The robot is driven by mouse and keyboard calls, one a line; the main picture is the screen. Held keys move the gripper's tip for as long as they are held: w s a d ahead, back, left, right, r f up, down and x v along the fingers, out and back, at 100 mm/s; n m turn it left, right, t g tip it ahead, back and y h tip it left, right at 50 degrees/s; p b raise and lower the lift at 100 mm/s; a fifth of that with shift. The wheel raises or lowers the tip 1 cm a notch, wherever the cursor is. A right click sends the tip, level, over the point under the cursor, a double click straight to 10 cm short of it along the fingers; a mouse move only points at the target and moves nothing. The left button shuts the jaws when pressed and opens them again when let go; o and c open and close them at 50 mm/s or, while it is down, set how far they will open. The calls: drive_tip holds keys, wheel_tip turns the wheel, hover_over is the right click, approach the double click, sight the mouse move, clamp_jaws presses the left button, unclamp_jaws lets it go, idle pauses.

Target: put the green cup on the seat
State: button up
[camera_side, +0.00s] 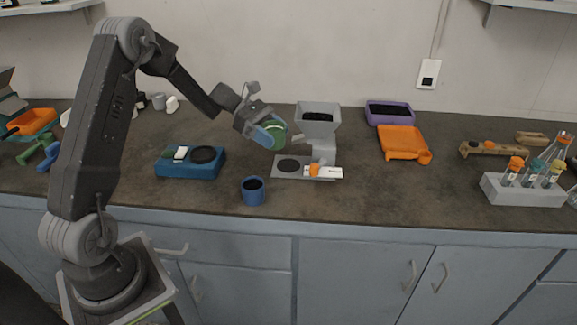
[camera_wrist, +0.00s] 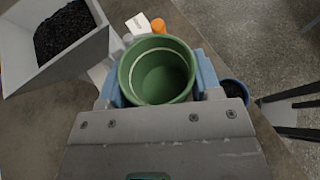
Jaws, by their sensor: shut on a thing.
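The green cup (camera_side: 279,133) is held in the air by my gripper (camera_side: 271,133), just left of the grey hopper. In the wrist view the green cup (camera_wrist: 157,72) sits between my light-blue fingers (camera_wrist: 158,85), its open mouth facing the camera; it looks empty. Below and slightly right of it in the side view, the grey hopper stand's base has a dark round seat (camera_side: 289,165), which looks bare. The cup is clearly apart from it. The seat is hidden in the wrist view.
The grey hopper (camera_side: 318,118) with black grains stands close beside the cup. A white card (camera_side: 328,173) and orange knob (camera_side: 314,169) are at its base. A blue cup (camera_side: 253,192) stands in front. A blue device (camera_side: 177,168) with a black disc is left. Orange tray (camera_side: 404,142) right.

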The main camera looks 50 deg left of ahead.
drive_tip(key=w+a+r+n+t+y, duration=0.3)
drive_tip(key=w+a+n+t, duration=0.1)
drive_tip(key=a, duration=0.1)
drive_tip(key=n+t, duration=0.1)
approach(289, 165)
drive_tip(key=w+d, duration=0.1)
drive_tip(key=d, duration=0.1)
drive_tip(key=w+d+r, duration=0.1)
drive_tip(key=w, duration=0.1)
drive_tip(key=shift+w+d, duration=0.3)
drive_tip(key=shift+d, duration=0.1)
drive_tip(key=w+d, duration=0.3)
drive_tip(key=shift+s+a+f, duration=0.1)
drive_tip(key=shift+f, duration=0.45)
drive_tip(key=shift+f, duration=0.1)
drive_tip(key=o, duration=1)
